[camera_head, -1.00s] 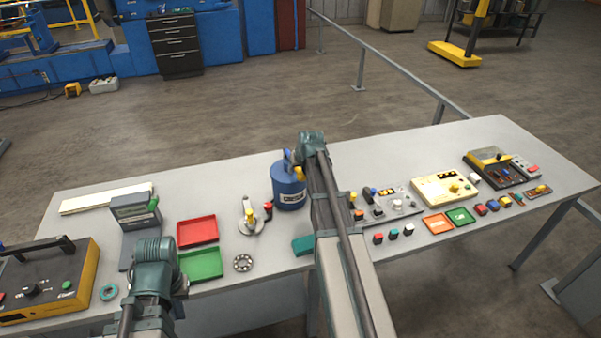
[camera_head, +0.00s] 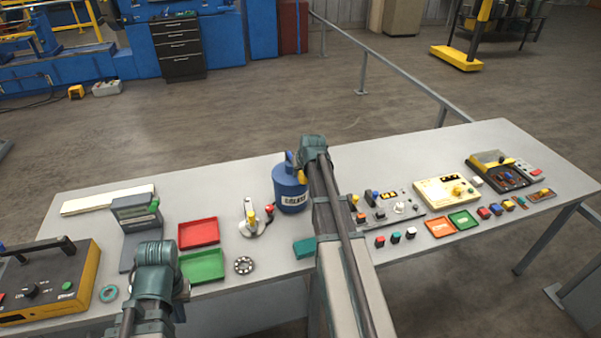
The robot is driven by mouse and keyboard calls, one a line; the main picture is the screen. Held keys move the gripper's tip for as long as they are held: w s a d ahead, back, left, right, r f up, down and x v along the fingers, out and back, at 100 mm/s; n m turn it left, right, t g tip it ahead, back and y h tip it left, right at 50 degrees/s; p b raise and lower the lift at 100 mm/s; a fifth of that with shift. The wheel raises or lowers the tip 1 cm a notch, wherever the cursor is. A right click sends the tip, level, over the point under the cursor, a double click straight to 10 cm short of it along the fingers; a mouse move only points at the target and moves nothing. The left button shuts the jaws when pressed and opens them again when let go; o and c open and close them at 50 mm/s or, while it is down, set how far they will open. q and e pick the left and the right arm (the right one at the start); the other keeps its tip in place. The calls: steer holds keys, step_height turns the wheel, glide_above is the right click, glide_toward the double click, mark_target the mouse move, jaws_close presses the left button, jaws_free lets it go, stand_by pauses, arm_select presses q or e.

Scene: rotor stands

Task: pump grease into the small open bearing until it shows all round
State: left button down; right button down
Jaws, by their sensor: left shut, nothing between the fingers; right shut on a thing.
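A red tray (camera_head: 198,232) and a green tray (camera_head: 203,266) lie left of the bearing. A small stand with knobs (camera_head: 253,221) stands behind it. A teal ring (camera_head: 108,293) and yellow-sided box (camera_head: 40,288) are at left. Control boxes (camera_head: 447,191) fill the right side.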

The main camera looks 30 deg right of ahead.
step_height(320, 180, down, 5)
steer(key=b, duration=0.4)
steer(key=shift+r, duration=0.15)
stand_by(0.5)
steer(key=shift+r, duration=0.1)
steer(key=shift+w+r+p, duration=0.1)
steer(key=shift+r+p, duration=2.25)
steer(key=c, duration=1.1)
jaws_free()
steer(key=o, duration=0.5)
steer(key=shift+o, duration=0.2)
